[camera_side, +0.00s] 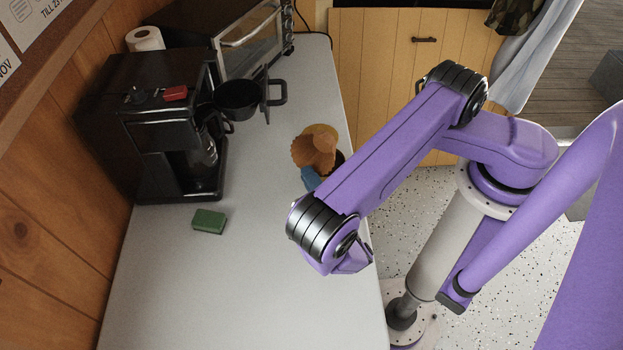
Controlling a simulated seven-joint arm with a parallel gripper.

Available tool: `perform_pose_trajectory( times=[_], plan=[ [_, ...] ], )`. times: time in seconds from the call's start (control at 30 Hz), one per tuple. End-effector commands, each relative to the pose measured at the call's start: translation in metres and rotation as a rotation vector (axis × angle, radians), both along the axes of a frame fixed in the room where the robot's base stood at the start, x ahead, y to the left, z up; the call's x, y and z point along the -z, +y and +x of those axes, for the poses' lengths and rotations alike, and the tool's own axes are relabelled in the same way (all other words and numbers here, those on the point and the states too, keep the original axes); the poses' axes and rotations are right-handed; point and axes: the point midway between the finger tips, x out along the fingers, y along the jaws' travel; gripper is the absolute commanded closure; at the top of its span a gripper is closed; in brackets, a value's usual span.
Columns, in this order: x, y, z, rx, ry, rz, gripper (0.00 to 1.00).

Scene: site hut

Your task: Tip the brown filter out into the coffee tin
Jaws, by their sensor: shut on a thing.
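The brown filter (311,152), a cone-like piece with a wavy edge, shows near the right edge of the counter, just left of my forearm. A lighter tan round part (324,130) shows at its upper side. A blue patch (309,179) just below it looks like the side of the coffee tin, and a dark patch shows at its right. My forearm covers the rest, so I cannot tell whether the filter is over, in or beside the tin. My gripper's fingers are hidden behind my arm, and their contact with the filter cannot be seen.
A black coffee machine (150,125) stands at the left, with a black basket with a handle (240,97) out in front. A toaster oven (250,45) and a paper roll (145,39) are behind. A green block (209,221) lies on the grey counter (240,290). The front counter is clear.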

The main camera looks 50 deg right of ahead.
Motion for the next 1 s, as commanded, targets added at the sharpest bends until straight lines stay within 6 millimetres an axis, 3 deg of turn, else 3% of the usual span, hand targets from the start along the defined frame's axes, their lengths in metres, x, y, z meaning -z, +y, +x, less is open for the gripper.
perform_pose_trajectory(
  times=[0.33,0.77,1.0],
  plan=[
    [-0.031,0.004,0.001,0.001,0.006,0.354,1.0],
    [-0.051,-0.002,-0.001,0.005,0.011,0.564,1.0],
    [-0.072,-0.013,-0.001,0.004,0.011,0.775,1.0]
  ],
)
